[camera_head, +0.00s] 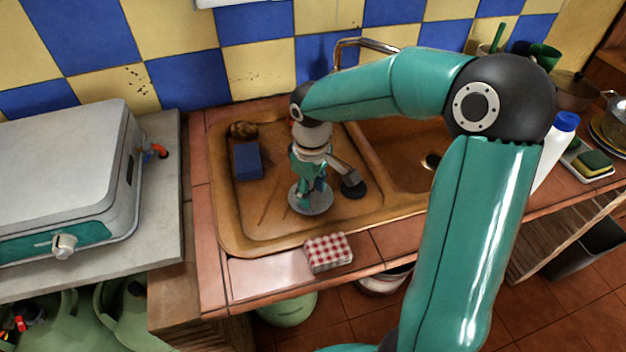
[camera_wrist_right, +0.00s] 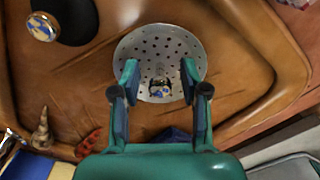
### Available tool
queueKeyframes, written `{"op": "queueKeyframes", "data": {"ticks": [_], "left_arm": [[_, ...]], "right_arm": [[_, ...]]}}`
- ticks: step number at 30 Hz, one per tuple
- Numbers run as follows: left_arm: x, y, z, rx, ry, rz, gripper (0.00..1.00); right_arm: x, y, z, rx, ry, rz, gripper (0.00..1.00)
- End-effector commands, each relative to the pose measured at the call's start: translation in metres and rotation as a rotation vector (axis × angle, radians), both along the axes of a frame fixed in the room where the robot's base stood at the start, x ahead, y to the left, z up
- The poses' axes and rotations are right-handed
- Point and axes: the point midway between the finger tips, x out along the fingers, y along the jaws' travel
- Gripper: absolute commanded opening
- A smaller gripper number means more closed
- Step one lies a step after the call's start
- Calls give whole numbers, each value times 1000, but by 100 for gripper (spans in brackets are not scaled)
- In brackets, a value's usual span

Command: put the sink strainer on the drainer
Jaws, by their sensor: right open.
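The sink strainer (camera_head: 311,204) is a round pale metal disc with small holes. It lies on the brown drainer (camera_head: 262,222), the ribbed left part of the sink unit. In the right wrist view the strainer (camera_wrist_right: 150,42) has a small shiny knob in its middle. My right gripper (camera_head: 309,185) is right above the strainer, pointing down. In the right wrist view my right gripper (camera_wrist_right: 160,80) is open, with one finger on each side of the knob and a gap to it. My left gripper is not in view.
A black plug (camera_head: 354,187) lies just right of the strainer. A blue sponge (camera_head: 247,161) and a brown scrubber (camera_head: 243,130) lie at the drainer's back left. A checked red-white block (camera_head: 328,253) sits on the front edge. The sink basin (camera_head: 405,165) is to the right.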

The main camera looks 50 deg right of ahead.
Motion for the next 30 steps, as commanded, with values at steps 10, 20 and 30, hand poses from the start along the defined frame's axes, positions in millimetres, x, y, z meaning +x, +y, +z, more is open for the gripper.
{"op": "queueKeyframes", "data": {"ticks": [10, 20, 30], "left_arm": [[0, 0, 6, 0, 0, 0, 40], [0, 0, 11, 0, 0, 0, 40], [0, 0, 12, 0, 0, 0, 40]], "right_arm": [[2, 0, 49, -1, -6, 1, 45], [1, 0, 109, -1, -3, 0, 45], [1, 0, 122, 0, 0, 1, 45]]}}
